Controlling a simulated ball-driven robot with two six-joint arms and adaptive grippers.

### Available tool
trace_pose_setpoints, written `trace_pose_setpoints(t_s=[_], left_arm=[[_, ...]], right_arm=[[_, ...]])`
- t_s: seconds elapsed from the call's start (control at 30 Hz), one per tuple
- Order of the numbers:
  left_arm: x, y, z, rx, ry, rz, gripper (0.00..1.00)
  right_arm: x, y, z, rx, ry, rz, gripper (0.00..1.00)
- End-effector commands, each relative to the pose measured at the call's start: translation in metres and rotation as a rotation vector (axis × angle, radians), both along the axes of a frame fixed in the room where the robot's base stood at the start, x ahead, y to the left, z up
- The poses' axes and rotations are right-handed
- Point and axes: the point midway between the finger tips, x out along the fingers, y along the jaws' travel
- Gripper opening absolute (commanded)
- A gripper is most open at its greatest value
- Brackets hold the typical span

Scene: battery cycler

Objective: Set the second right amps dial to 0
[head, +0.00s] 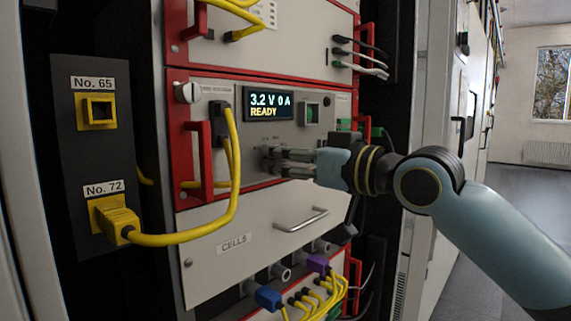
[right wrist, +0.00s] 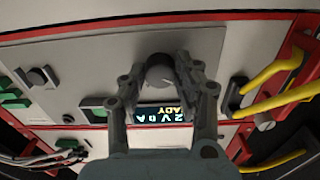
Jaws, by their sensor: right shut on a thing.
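The amps dial is a dark round knob (right wrist: 160,72) on the cycler's grey front panel (right wrist: 90,62), seen upside down in the right wrist view. My right gripper (head: 270,160) is shut on it, with one finger on either side. In the head view the fingers hide most of the dial. The display (head: 268,105) above the gripper reads "3.2 V 0 A READY"; it also shows, partly covered by the fingers, in the right wrist view (right wrist: 160,115). Any scale marks around the dial cannot be made out. My left gripper is not in view.
A yellow cable (head: 233,190) hangs left of the gripper, running to the No. 72 socket (head: 105,215). Red handles (head: 200,160) flank the panel. Below are a drawer labelled CELLS (head: 235,243) and more cables. Open floor (head: 525,190) lies at right.

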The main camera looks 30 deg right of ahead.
Motion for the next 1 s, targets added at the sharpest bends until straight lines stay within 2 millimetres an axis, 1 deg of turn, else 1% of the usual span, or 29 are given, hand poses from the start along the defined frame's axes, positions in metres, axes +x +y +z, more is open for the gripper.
trace_pose_setpoints(t_s=[0.2, 0.57, 0.6, 0.7, 0.77, 1.0], left_arm=[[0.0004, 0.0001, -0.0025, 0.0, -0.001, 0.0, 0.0], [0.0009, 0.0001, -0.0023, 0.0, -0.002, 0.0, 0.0], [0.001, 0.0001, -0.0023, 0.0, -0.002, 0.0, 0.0], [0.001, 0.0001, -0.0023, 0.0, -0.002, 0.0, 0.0], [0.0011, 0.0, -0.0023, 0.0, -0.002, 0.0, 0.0], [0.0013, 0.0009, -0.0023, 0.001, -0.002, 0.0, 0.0]], right_arm=[[-0.0001, 0.0002, 0.0004, -0.036, -0.013, 0.0, 0.0], [-0.0001, 0.0, 0.0006, -0.039, -0.015, 0.0, 0.0], [-0.0002, 0.0001, 0.0006, -0.039, -0.015, 0.0, 0.33], [0.0, 0.0001, 0.0005, -0.038, -0.014, 0.0, 0.46], [0.0, 0.0001, 0.0004, -0.038, -0.014, 0.0, 0.53], [0.0, 0.0001, 0.0003, -0.038, -0.013, 0.0, 0.54]])
